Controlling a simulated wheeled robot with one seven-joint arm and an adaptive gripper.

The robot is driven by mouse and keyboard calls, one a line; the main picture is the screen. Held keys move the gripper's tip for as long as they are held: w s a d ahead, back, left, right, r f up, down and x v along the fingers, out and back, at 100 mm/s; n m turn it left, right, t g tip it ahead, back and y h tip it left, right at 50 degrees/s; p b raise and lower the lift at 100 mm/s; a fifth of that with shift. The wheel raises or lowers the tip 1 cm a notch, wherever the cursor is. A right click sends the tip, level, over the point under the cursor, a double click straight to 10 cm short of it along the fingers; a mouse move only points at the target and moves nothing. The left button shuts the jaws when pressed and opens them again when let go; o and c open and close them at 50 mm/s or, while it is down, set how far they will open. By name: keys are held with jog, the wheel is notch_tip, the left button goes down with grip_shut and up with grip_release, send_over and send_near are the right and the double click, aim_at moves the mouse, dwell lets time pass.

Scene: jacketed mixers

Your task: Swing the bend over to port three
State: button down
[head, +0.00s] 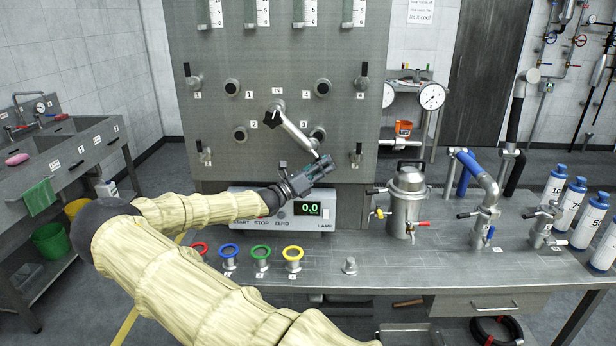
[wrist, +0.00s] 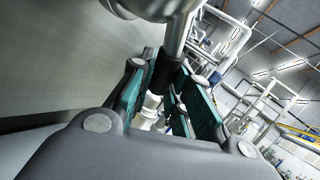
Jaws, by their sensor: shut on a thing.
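The steel bend (head: 296,132) hangs on the grey panel from its pivot, with a black knob (head: 271,119) beside the pivot. It slopes down and right, its free end close by port three (head: 318,132), the lower right port. I cannot tell whether the end is seated there. My gripper (head: 322,164) is shut on the bend's handle below the free end. In the wrist view, the black handle (wrist: 167,70) sits between the green finger pads of my gripper (wrist: 165,100), under the steel pipe (wrist: 180,32). Port two (head: 239,134) is lower left; port one (head: 232,88) and port four (head: 323,87) are above.
Valves with black handles (head: 361,82) flank the ports. A control box with a display (head: 307,209) stands below my gripper. On the bench (head: 400,268) are coloured rings (head: 261,253) and a steel vessel (head: 407,200) to the right.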

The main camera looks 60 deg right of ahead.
jog(key=shift+s+d+r+n+h, duration=0.35)
jog(key=shift+s+r, duration=0.1)
jog(key=shift+r, duration=0.2)
jog(key=shift+s+d+r+n+h, duration=0.2)
jog(key=shift+s+r+n+h, duration=0.2)
jog(key=shift+r, duration=0.2)
jog(key=shift+s+d+r+n+h, duration=0.35)
jog(key=shift+s+r, duration=0.1)
jog(key=shift+r, duration=0.2)
jog(key=c, duration=1.3)
grip_release()
jog(key=shift+w+f, duration=0.1)
jog(key=shift+f, duration=0.05)
jog(key=v, duration=1.2)
